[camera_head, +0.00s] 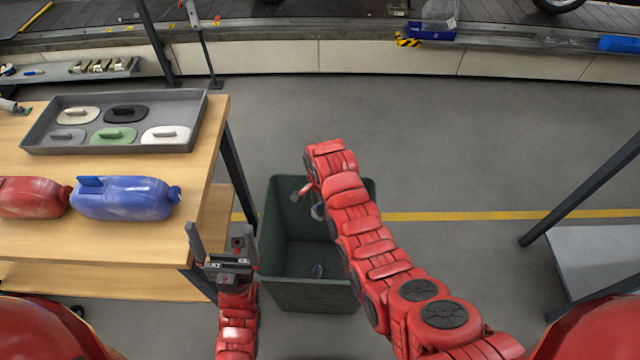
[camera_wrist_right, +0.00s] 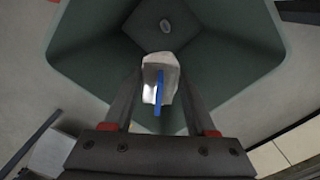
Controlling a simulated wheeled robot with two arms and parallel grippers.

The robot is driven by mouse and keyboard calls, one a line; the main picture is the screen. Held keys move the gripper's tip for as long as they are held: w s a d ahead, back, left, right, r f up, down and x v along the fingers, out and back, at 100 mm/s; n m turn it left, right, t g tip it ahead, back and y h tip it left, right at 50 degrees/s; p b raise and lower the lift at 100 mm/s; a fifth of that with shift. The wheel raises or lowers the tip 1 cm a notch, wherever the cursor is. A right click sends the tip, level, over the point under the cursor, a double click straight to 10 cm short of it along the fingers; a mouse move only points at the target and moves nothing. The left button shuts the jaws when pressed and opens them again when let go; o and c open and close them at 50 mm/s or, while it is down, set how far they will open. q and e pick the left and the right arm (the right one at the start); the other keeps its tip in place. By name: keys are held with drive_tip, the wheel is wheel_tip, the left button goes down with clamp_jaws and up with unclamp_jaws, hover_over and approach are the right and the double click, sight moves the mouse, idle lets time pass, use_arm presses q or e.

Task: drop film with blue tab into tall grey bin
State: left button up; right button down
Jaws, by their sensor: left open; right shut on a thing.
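The film with blue tab (camera_wrist_right: 150,74) is a crumpled whitish piece with a blue strip, between the fingers of my right gripper (camera_wrist_right: 160,84) in the right wrist view. That gripper is shut on it, above the mouth of the tall grey bin (camera_wrist_right: 92,66). In the head view the bin (camera_head: 310,294) is dark grey-green and stands on the floor right of the table. My right arm reaches over it and hides its right part; the film is mostly hidden there. My left gripper (camera_head: 221,236) is open and empty, left of the bin.
The wooden table (camera_head: 40,245) at left bears a grey tray (camera_head: 37,140) of handled pieces, a blue bottle (camera_head: 125,200) and a red bottle (camera_head: 30,197). A dark-legged stand (camera_head: 600,260) is at right. The conveyor (camera_head: 300,28) runs along the back. Floor between is clear.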

sight(320, 218)
drive_tip(key=shift+s+a, duration=0.15)
drive_tip(key=shift+s, duration=0.05)
drive_tip(key=shift+f+b, duration=1.75)
drive_tip(key=shift+f, duration=1.3)
drive_tip(key=shift+c, duration=0.6)
unclamp_jaws()
drive_tip(key=shift+r, duration=0.15)
wheel_tip(320, 218, up, 7)
drive_tip(key=shift+w+r, duration=0.1)
wheel_tip(320, 218, up, 10)
drive_tip(key=p, duration=0.8)
